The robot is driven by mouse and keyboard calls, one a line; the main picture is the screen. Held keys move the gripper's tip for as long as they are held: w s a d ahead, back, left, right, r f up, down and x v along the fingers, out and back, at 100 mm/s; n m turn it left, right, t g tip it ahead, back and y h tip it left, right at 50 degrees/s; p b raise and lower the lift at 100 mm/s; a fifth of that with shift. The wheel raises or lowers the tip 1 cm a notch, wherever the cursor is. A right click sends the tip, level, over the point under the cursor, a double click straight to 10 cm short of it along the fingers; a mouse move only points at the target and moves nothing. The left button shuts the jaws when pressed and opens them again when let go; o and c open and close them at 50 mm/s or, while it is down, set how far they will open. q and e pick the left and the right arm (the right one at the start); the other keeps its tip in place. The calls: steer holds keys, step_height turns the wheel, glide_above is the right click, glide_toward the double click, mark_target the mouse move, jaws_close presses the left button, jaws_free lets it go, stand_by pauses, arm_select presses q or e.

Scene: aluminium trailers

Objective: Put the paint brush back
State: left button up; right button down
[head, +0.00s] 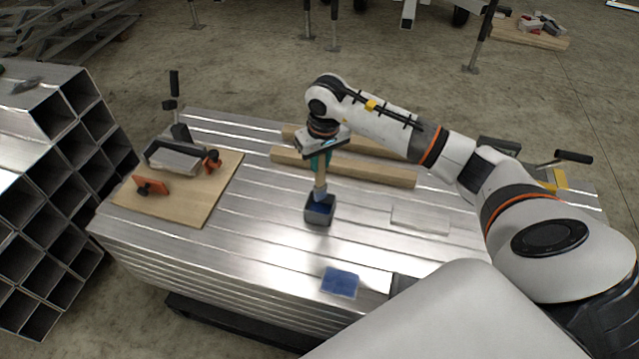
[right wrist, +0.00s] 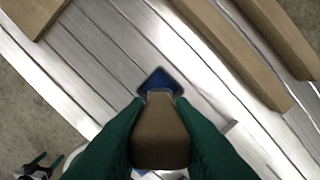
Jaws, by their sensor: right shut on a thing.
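My right gripper (head: 318,160) is above the middle of the aluminium stack, pointing down. Its green fingers (right wrist: 160,140) are shut on the wooden handle of the paint brush (head: 320,181); the handle (right wrist: 160,135) also fills the space between them in the right wrist view. The brush hangs upright, head down, at a small dark pot (head: 319,216) with blue inside. The pot also shows below the handle in the right wrist view (right wrist: 159,80). I cannot tell how deep the bristles sit in it. My left gripper is not in view.
A blue square patch (head: 340,282) lies on the stack (head: 260,240), nearer than the pot. Wooden beams (head: 370,171) lie behind it. A wooden board (head: 205,205) with orange-handled tools (head: 150,187) is at left. Square tubes (head: 50,205) stand further left.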

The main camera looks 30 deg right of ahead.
mark_target(320, 178)
step_height(320, 178, down, 3)
steer(key=shift+r, duration=0.1)
step_height(320, 178, down, 3)
steer(key=shift+f, duration=0.25)
steer(key=shift+f+b, duration=0.1)
steer(key=shift+b, duration=0.2)
steer(key=c, duration=1.3)
jaws_free()
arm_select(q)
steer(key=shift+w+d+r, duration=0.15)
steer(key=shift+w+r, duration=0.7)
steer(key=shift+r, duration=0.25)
arm_select(e)
steer(key=shift+o, duration=0.2)
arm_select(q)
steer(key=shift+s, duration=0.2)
